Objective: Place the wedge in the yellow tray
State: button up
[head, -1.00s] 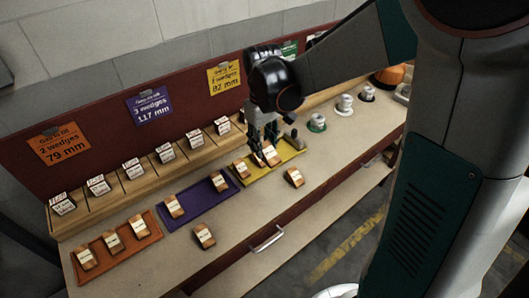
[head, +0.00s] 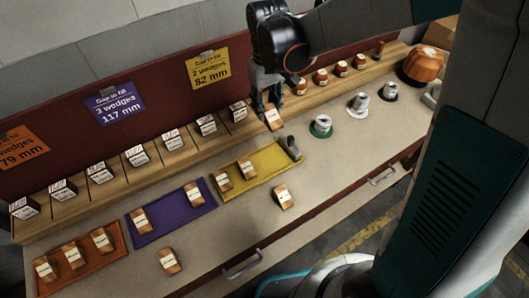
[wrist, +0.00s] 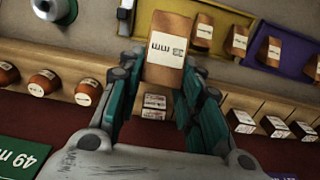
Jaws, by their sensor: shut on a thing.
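My gripper (head: 266,106) is shut on a brown wooden wedge (head: 272,117) with a white label. It holds the wedge above the bench, up and behind the yellow tray (head: 269,163). In the wrist view the held wedge (wrist: 168,50) sits between the green-sided fingers, its label upside down. Two other wedges, one left (head: 222,180) and one right of it (head: 246,168), lie in the left part of the yellow tray. The tray's right part is bare, with a grey object (head: 293,147) at its right end.
A purple tray (head: 172,221) and an orange tray (head: 100,262) hold other wedges. Loose wedges lie on the bench in front, one right (head: 283,196) and one left (head: 170,261). A wooden rack (head: 190,152) with labelled blocks runs behind. Round weights (head: 321,125) stand to the right.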

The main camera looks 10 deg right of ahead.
notch_tip(320, 180, down, 19)
jog(key=b, duration=0.5)
jog(key=shift+s+r+b, duration=0.1)
jog(key=shift+r+b, duration=0.05)
jog(key=shift+b, duration=0.2)
jog(key=shift+f, duration=0.2)
jog(key=o, duration=1)
jog(key=shift+r, duration=0.2)
